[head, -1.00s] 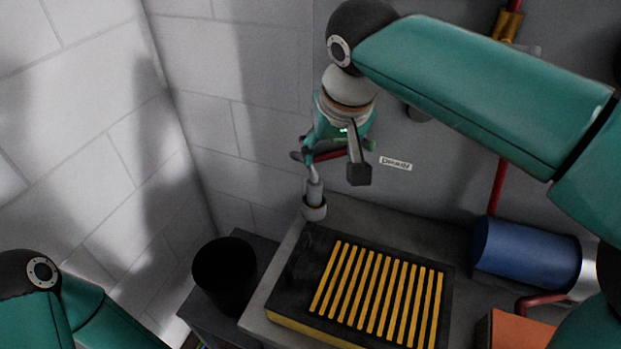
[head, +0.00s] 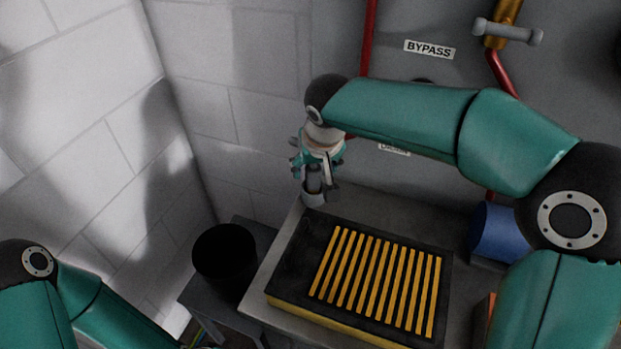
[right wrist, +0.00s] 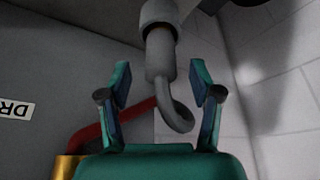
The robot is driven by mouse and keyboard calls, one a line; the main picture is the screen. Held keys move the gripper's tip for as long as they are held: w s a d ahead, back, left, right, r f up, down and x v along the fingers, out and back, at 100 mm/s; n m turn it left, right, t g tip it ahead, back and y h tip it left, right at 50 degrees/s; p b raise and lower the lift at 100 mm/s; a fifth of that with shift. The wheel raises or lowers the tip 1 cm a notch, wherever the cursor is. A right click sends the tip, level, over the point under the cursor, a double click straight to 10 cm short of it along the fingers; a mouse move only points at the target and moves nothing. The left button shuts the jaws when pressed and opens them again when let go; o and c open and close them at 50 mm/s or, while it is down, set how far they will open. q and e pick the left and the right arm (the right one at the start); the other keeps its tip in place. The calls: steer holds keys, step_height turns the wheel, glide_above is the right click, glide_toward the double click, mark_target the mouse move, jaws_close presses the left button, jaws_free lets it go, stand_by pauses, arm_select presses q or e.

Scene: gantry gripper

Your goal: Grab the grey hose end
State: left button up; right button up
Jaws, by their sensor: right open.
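The grey hose end (head: 314,199) stands near the back left corner of the workbench, with a wider collar at its tip. My right gripper (head: 316,182) is right at it, pointing down, and partly hides it. In the right wrist view the grey hose end (right wrist: 160,52) lies between the two spread fingers of the right gripper (right wrist: 160,82). Its pipe curves into a hook closer to the palm. Gaps show on both sides, so the fingers are open and apart from it. My left gripper is out of view; only part of the left arm shows.
A black tray with yellow slats (head: 285,284) lies on the grey bench. A black bin (head: 224,262) stands to its left, and a blue cylinder (head: 494,232) to its right. Red pipes (head: 369,40) run along the back wall. A white block wall (head: 75,120) bounds the left.

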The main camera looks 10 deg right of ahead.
steer(key=shift+x, duration=1.35)
jaws_close()
steer(key=shift+r, duration=0.2)
